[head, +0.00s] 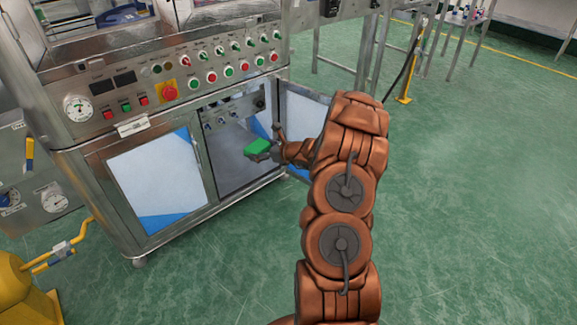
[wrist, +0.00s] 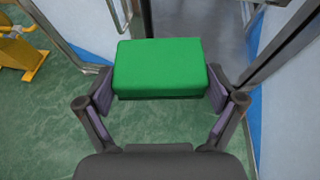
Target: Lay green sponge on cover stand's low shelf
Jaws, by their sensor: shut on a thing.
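The green sponge (wrist: 159,66) is a flat rectangular block. In the wrist view my gripper (wrist: 160,98) has its two fingers at the left and right sides of the sponge and is shut on it. In the head view the sponge (head: 257,146) shows small and green at the open door of the steel cabinet, held by my gripper (head: 262,155) in front of the cabinet's inside. The sponge looks roughly level. The cover stand and its low shelf cannot be made out for certain in either view.
The steel machine cabinet (head: 75,150) carries a panel of buttons and gauges. Its right door (head: 303,115) stands open beside my arm; the left door (head: 158,182) is closed. A yellow fixture (head: 25,285) stands at lower left. The green floor (head: 480,200) at right is clear.

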